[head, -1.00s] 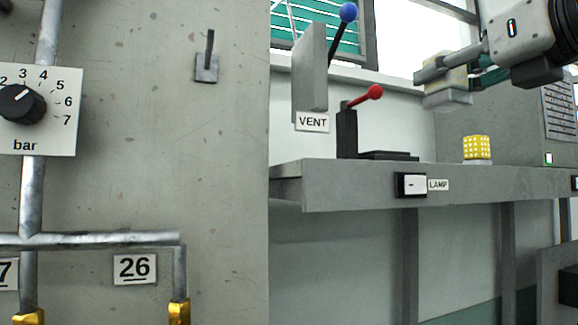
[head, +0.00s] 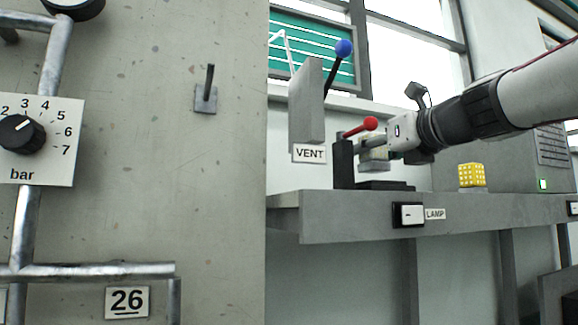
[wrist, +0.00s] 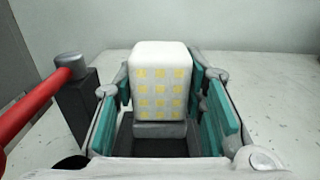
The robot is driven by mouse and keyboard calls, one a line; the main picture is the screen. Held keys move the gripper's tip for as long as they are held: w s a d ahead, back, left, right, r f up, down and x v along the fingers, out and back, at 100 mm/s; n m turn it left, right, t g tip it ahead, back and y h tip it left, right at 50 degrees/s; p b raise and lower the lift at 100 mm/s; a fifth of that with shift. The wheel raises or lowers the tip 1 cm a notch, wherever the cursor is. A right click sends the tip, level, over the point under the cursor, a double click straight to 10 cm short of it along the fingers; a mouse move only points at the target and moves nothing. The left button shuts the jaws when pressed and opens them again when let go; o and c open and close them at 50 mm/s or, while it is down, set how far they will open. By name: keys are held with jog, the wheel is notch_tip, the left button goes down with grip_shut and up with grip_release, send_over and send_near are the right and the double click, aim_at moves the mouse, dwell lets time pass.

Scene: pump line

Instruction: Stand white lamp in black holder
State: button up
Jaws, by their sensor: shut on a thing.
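The white lamp (wrist: 160,85) is a white block with rows of yellow dots on its face and a grey base. It is upright between the teal pads of my gripper (wrist: 162,100). In the head view my gripper (head: 374,152) is shut on the lamp (head: 375,166), just above the low black holder (head: 388,185) on the bench. In the wrist view a dark surface (wrist: 150,148) shows below the lamp. I cannot tell whether the lamp's base touches the holder.
A black post (head: 344,166) with a red-knobbed lever (head: 370,123) stands close left of my gripper; its red rod (wrist: 35,105) shows in the wrist view. A yellow dotted block (head: 472,175) stands to the right on the bench (head: 480,208). A LAMP switch (head: 408,215) is on the bench front.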

aim_at(382, 163)
jog(key=shift+s+f, duration=0.1)
jog(key=shift+f, duration=1.2)
jog(key=shift+f+b, duration=0.15)
jog(key=shift+b, duration=0.15)
jog(key=o, duration=1.2)
jog(key=v, duration=1.2)
